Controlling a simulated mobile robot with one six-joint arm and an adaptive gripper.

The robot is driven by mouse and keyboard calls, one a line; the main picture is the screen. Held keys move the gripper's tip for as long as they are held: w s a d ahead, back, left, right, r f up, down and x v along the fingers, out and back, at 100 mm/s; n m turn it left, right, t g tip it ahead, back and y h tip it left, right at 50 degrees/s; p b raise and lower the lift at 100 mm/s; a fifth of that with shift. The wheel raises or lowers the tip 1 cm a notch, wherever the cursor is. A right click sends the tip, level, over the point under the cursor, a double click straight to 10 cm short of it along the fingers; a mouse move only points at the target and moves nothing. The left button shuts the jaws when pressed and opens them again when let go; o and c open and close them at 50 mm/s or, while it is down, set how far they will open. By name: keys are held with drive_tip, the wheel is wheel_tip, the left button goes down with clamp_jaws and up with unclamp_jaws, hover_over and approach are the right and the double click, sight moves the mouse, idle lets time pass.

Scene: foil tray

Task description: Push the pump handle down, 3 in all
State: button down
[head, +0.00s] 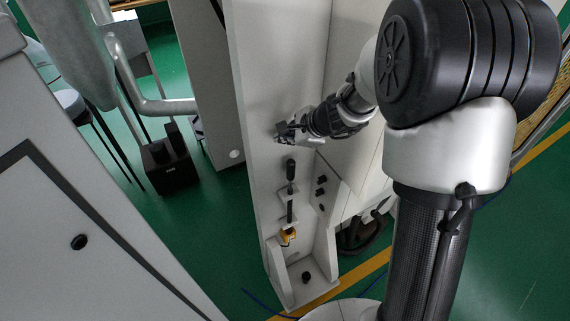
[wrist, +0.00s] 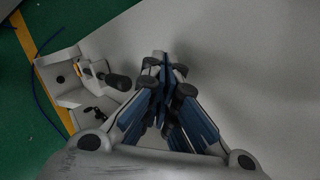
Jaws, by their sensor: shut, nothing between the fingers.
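The pump handle (head: 291,168) is a black grip on an upright dark rod, in front of a tall pale panel. A yellow part (head: 287,237) sits lower on the same rod. In the wrist view the black grip (wrist: 118,82) shows end-on, left of my fingers, with a bit of yellow behind it. My gripper (head: 284,132) is above the handle in the head view, close to the panel and apart from the grip. In the wrist view my gripper's fingers (wrist: 164,72) are shut with nothing between them.
A pale bracket base (head: 307,292) with a black knob stands below the handle. Small black fittings (head: 321,186) are on the side wall to its right. A grey cabinet (head: 75,215) stands at left, with green floor between. A black box (head: 168,165) is on the floor.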

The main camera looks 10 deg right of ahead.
drive_tip(key=shift+w+d+r+m+t, duration=0.5)
drive_tip(key=shift+w+d+r+m, duration=0.2)
drive_tip(key=shift+m, duration=0.4)
drive_tip(key=shift+f, duration=0.15)
drive_tip(key=b, duration=0.6)
hover_over(291, 170)
drive_tip(key=f, duration=0.7)
drive_tip(key=shift+w+a+f, duration=0.2)
drive_tip(key=shift+w+f, duration=0.1)
drive_tip(key=shift+w, duration=0.1)
drive_tip(key=shift+f+b, duration=0.55)
drive_tip(key=shift+b, duration=0.15)
drive_tip(key=shift+f, duration=0.2)
drive_tip(key=shift+f+b, duration=0.25)
drive_tip(key=shift+b, duration=0.4)
